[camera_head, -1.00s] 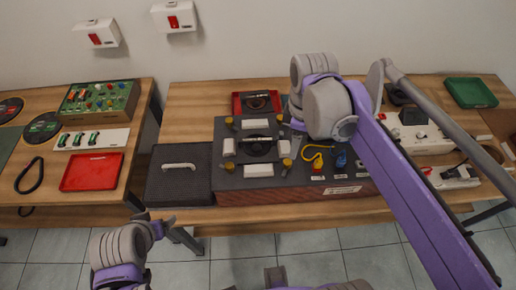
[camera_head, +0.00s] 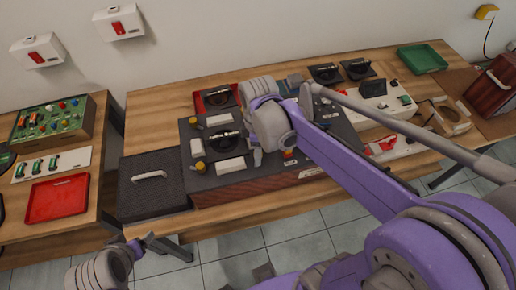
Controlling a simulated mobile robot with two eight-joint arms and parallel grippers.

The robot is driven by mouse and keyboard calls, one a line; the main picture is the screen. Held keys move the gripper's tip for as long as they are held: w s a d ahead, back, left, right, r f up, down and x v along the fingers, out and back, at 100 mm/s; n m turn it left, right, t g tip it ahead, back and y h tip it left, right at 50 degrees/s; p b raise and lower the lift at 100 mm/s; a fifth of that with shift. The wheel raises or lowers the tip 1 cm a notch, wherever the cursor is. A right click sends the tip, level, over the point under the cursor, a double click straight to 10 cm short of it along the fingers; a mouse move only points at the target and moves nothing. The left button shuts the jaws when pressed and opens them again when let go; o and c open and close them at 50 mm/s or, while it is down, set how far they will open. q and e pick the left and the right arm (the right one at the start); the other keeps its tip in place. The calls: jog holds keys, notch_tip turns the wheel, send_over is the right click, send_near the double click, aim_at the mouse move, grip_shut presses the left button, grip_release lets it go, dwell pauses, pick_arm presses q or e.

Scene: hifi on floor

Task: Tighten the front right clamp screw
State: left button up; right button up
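The dark hifi unit (camera_head: 225,180) with a wooden front lies on the middle table. Its top carries a black round part (camera_head: 224,141) between white blocks. Yellow clamp screws show at the back left (camera_head: 192,121) and front left (camera_head: 199,166). The front right clamp screw is hidden behind my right arm and gripper. My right gripper (camera_head: 257,157) points down at the right side of the clamped part; its fingers are mostly covered by its wrist, so contact cannot be told. My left gripper (camera_head: 142,243) is low in front of the table, away from the unit, its finger gap unclear.
A dark lid with a white handle (camera_head: 150,176) lies left of the unit. A red tray (camera_head: 211,101) is behind it. Black round parts (camera_head: 325,73) and a green tray (camera_head: 422,58) stand at the back right. My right arm covers the unit's right part.

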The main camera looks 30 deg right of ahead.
grip_shut()
dwell(0.3)
jog(key=shift+m, duration=0.3)
jog(key=m, duration=0.5)
jog(key=shift+b, duration=0.35)
jog(key=m, duration=0.5)
jog(key=shift+m, duration=0.4)
jog(key=m, duration=0.5)
jog(key=shift+b, duration=0.4)
jog(key=m, duration=0.5)
jog(key=shift+m, duration=0.4)
